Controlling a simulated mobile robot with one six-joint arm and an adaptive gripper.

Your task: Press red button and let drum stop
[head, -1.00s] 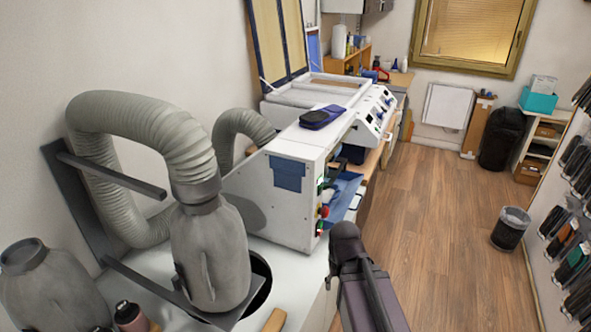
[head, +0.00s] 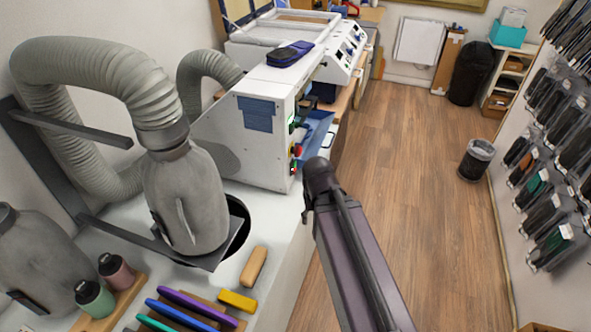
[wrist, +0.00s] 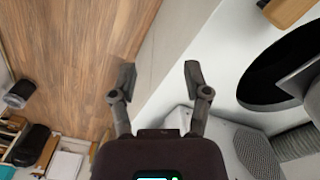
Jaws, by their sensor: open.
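A white machine (head: 262,140) stands on the counter in the head view. Small controls run down its front edge, with green at the top and a red button (head: 296,151) with yellow beside it below. A smaller reddish control (head: 292,170) sits lower. I cannot make out a drum. My arm (head: 350,250) reaches up just right of the counter, its end near and below the controls. In the wrist view my gripper (wrist: 159,78) is open and empty, its two fingers spread above the floor and the counter edge. The red button does not show there.
A grey hose (head: 90,70) and a grey nozzle (head: 188,200) stand over a round dark hole in the counter (head: 275,215). A bin (head: 476,160) stands on the open wooden floor (head: 415,150); packaged goods hang along the right wall.

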